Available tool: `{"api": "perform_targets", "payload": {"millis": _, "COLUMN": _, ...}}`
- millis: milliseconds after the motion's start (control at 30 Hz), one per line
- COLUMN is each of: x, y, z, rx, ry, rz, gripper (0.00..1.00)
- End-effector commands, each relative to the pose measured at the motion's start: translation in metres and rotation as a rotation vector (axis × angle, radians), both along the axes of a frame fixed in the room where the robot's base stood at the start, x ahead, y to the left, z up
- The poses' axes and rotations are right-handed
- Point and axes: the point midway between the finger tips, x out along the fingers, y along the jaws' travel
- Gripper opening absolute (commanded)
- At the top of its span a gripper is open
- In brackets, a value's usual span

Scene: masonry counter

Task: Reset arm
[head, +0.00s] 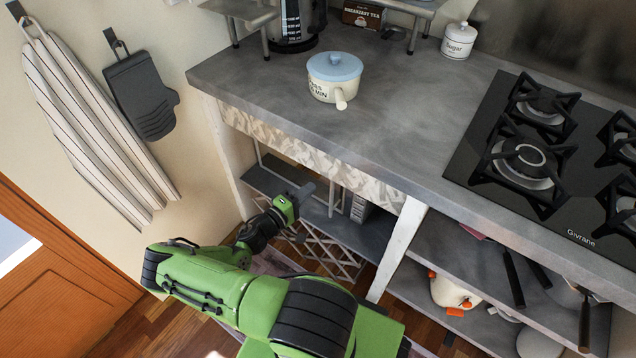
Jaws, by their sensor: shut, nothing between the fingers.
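My green arm reaches up from the bottom of the head view. My gripper (303,194) is at the front of the open shelf space under the counter, toward its left side. It is shut and holds nothing. The fingers look dark and small, and part of the gripper is hidden by its own green housing. I cannot tell whether it touches the grey shelf (262,181) behind it.
A grey counter (400,130) overhangs the shelves, with a white pot with a blue lid (335,77) on it. A gas hob (560,150) is at right. A white post (398,250) divides the shelves. A striped towel (90,110) and dark mitt (142,95) hang at left.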

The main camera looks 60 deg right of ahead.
Motion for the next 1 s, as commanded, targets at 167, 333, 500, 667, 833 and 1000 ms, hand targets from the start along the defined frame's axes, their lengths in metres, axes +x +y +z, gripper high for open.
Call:
{"api": "perform_targets", "payload": {"millis": 167, "x": 0.007, "y": 0.042, "z": 0.003, "rx": 0.001, "ry": 0.000, "rz": 0.003, "gripper": 0.00}}
{"api": "perform_targets", "payload": {"millis": 333, "x": 0.010, "y": 0.063, "z": 0.002, "rx": -0.002, "ry": -0.002, "rz": 0.000, "gripper": 0.00}}
{"api": "perform_targets", "payload": {"millis": 500, "x": 0.010, "y": 0.065, "z": 0.001, "rx": -0.002, "ry": -0.002, "rz": -0.002, "gripper": 0.00}}
{"api": "perform_targets", "payload": {"millis": 667, "x": 0.010, "y": 0.065, "z": 0.001, "rx": -0.002, "ry": -0.002, "rz": -0.002, "gripper": 0.00}}
{"api": "perform_targets", "payload": {"millis": 833, "x": 0.017, "y": 0.076, "z": 0.008, "rx": 0.064, "ry": -0.054, "rz": -0.056, "gripper": 0.00}}
{"api": "perform_targets", "payload": {"millis": 1000, "x": 0.036, "y": 0.116, "z": 0.034, "rx": 0.298, "ry": -0.192, "rz": -0.198, "gripper": 0.00}}
